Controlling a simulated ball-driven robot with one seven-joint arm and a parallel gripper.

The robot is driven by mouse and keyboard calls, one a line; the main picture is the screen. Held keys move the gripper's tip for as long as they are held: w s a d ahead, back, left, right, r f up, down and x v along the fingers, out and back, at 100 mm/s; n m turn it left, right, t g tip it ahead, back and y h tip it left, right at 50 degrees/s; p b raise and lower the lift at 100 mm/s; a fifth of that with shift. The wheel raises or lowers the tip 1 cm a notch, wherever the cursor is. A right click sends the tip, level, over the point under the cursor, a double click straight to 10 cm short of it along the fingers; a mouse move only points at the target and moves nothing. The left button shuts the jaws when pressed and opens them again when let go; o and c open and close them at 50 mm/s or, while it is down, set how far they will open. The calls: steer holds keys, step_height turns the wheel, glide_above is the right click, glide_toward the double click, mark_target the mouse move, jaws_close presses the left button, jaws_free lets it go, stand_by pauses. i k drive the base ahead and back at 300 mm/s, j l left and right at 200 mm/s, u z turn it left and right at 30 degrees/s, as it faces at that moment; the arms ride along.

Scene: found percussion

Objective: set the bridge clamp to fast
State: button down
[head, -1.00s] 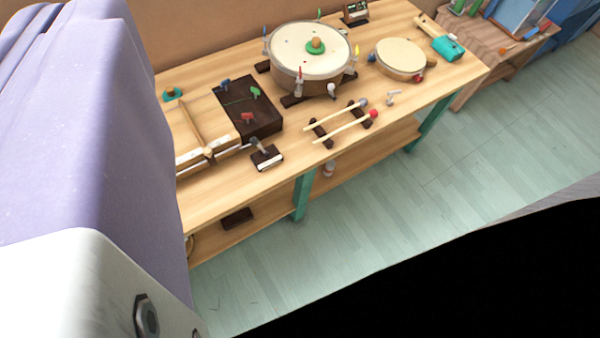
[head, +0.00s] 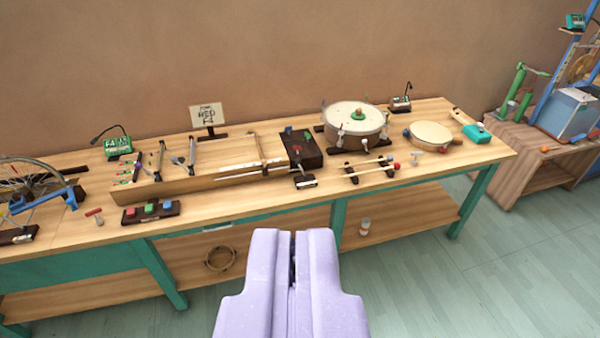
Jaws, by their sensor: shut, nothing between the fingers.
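A long wooden string box (head: 190,183) lies on the workbench, with upright metal levers on its left part and a thin wooden bridge (head: 258,146) across its right part. A dark block (head: 305,148) with small coloured parts stands at its right end. A small dark base with a grey lever (head: 304,178) sits in front of that block. I cannot tell which part is the bridge clamp or how it is set. My lilac gripper (head: 293,236) is shut and empty, in front of the bench and apart from everything on it.
Two mallets (head: 372,172) lie on a rack to the right, before a round drum (head: 354,123) and a smaller drum (head: 431,135). A block with red, green and blue buttons (head: 151,211) lies front left. A bicycle wheel (head: 30,180) stands far left. The floor (head: 480,270) is clear.

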mark_target(298, 160)
steer(key=i+u, duration=0.1)
steer(key=i, duration=0.6)
steer(key=i+u, duration=0.1)
steer(key=i, duration=0.6)
steer(key=i+l+u, duration=0.15)
steer(key=i, duration=0.5)
steer(key=i+l+u, duration=0.1)
steer(key=i, duration=0.6)
